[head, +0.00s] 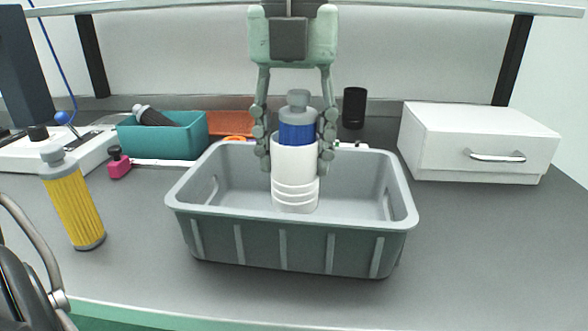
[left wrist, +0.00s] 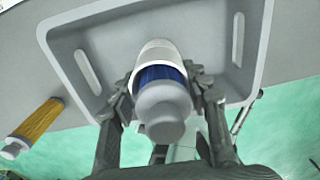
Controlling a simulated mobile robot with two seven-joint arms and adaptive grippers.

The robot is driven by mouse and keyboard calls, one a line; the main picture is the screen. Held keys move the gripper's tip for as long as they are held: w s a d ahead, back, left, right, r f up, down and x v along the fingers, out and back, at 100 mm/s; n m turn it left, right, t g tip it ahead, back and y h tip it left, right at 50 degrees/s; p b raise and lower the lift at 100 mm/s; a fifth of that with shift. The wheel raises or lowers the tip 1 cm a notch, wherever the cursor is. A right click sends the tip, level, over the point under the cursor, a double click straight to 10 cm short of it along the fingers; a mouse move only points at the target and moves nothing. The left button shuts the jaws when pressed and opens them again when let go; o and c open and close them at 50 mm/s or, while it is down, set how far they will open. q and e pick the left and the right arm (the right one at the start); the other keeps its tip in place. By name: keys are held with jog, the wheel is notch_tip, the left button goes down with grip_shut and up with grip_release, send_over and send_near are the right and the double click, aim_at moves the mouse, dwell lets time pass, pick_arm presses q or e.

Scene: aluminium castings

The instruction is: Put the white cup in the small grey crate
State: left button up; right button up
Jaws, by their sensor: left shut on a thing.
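The white cup (head: 294,178) is upright, with a blue and grey bottle-like piece (head: 297,118) standing in its top. My left gripper (head: 294,160) points down from above, its two fingers closed on either side of the cup. The cup is over the inside of the small grey crate (head: 290,246); whether its base touches the crate floor I cannot tell. In the left wrist view the cup (left wrist: 157,50) and the blue and grey piece (left wrist: 163,103) sit between the fingers, with the crate (left wrist: 84,40) around them.
A yellow ribbed cylinder (head: 74,205) stands left of the crate. A teal bin (head: 165,140), a pink-based item (head: 118,163) and a black cylinder (head: 354,107) are behind. A white drawer box (head: 480,140) is at back right. The tabletop (head: 490,250) right of the crate is clear.

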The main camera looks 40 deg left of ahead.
aim_at(294, 174)
pick_arm(q)
notch_tip(294, 174, down, 3)
jog(key=shift+r, duration=0.15)
jog(key=shift+f, duration=0.25)
pick_arm(e)
jog(key=shift+s+f, duration=0.2)
jog(key=shift+f, duration=0.15)
pick_arm(q)
jog(key=shift+f, duration=0.1)
